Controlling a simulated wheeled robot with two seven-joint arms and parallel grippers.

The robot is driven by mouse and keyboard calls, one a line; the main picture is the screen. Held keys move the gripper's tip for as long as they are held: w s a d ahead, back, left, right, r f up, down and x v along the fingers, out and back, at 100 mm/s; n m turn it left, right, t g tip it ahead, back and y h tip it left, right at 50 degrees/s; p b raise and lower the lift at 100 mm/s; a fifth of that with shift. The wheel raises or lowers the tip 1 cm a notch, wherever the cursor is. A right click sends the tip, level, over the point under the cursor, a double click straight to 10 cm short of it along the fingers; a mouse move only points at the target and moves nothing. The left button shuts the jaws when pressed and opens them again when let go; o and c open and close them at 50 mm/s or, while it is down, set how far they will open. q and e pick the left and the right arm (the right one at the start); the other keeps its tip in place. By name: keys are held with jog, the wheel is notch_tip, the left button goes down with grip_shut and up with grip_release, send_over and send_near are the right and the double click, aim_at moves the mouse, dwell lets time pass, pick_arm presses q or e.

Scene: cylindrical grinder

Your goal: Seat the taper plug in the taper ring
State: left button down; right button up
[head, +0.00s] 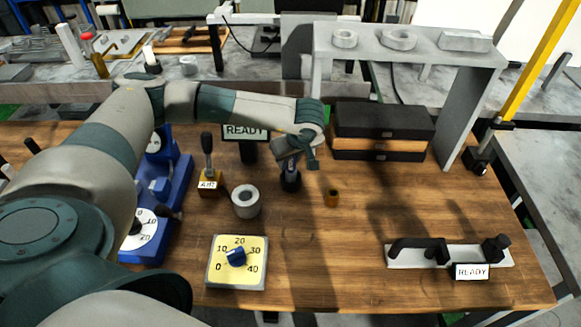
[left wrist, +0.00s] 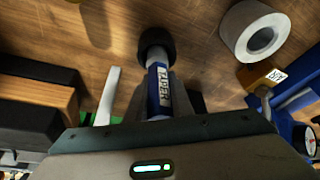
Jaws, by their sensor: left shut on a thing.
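My left gripper (head: 290,163) points down over the middle of the wooden table and is shut on the taper plug (head: 290,182). In the left wrist view the plug (left wrist: 159,92) has a blue body with a white "TAPER" label and a wide black end away from the gripper. I cannot tell whether that black end touches the table. The taper ring (head: 246,201), a grey cylinder with a round hole, stands on the table left of the plug and nearer to me. It also shows in the left wrist view (left wrist: 254,31), apart from the plug. My right gripper is out of view.
A lever box (head: 209,186) is close behind the ring, and a yellow dial plate (head: 238,262) lies in front. Black cases (head: 382,130) and a READY sign (head: 246,131) stand behind.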

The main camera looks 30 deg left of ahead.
pick_arm(q)
jog(key=shift+r, duration=0.1)
